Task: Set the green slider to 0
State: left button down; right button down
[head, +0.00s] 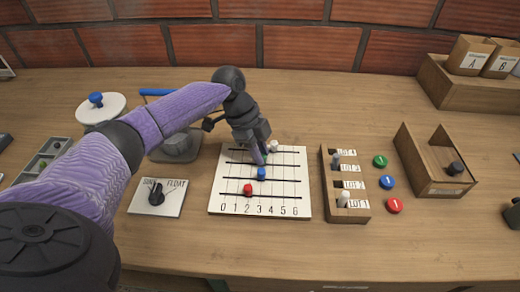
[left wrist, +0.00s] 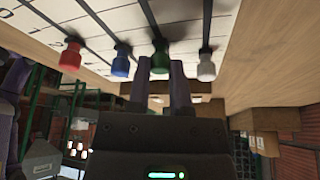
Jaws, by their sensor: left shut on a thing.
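The white slider board (head: 225,190) lies on the table, with dark slots and a scale from 0 at left to 6 at right. The green slider (left wrist: 160,55) shows between my left gripper's fingers in the left wrist view. In the head view the fingers largely hide it, around the middle of its slot; its exact number cannot be read. My left gripper (head: 263,155) is shut on the green slider's knob. The blue slider (head: 262,173) is near 3, the red slider (head: 248,189) near 2. The white slider (head: 273,146) is beside the gripper, at the farthest slot.
A wooden lot rack (head: 347,214) with pegs stands right of the board, with green, blue and red discs beside it. A switch plate marked FLOAT (head: 171,208) lies to the left. An open wooden box (head: 412,160) stands further right. Table in front of the board is clear.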

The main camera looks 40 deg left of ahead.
aim_at(234, 164)
jog(key=shift+w, duration=0.55)
jog(key=shift+a, duration=0.1)
